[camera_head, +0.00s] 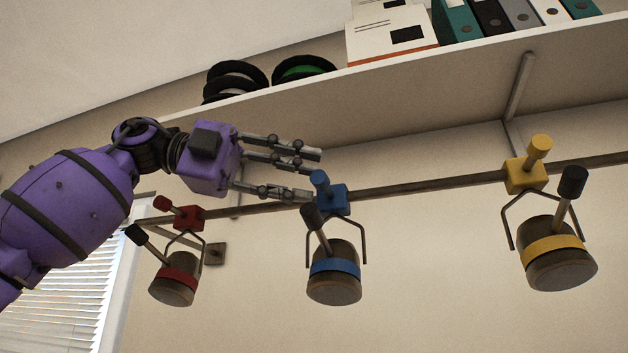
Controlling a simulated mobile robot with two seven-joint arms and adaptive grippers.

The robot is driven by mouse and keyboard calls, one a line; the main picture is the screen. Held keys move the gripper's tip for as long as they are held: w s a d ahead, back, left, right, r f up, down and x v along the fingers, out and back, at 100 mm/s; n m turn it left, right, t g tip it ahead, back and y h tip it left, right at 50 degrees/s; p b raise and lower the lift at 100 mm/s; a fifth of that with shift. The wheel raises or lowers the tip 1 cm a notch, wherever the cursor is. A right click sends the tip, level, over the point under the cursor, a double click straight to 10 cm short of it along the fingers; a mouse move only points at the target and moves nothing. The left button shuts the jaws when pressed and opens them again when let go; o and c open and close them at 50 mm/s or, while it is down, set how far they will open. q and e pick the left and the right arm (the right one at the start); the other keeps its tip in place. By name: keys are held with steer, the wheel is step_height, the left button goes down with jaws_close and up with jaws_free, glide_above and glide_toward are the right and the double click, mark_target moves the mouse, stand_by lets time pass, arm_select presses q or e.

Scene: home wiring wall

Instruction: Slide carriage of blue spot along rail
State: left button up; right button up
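The blue carriage (332,199) sits on the dark rail (420,188) near the middle of the view, with a blue knob on its upper left. The blue-banded spot (334,274) hangs below it in a wire bracket and has a dark-tipped handle. My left gripper (311,175) reaches in from the left. Its fingers are spread, with tips above and below the level of the blue knob, close to its left side. I cannot tell whether they touch the carriage. My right gripper is not in view.
A red carriage (189,218) with its spot is left on the rail, a yellow carriage (525,175) with its spot far right. The rail between blue and yellow is clear. A shelf (420,97) with binders, a box and cable spools runs above. A window blind (70,306) is lower left.

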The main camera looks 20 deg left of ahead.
mark_target(328, 193)
arm_select(q)
steer(key=x, duration=0.2)
steer(key=shift+w+d+f, duration=0.15)
steer(key=shift+w+d, duration=0.1)
steer(key=shift+w, duration=0.15)
steer(key=shift+s, duration=0.2)
steer(key=shift+c, duration=0.9)
jaws_close()
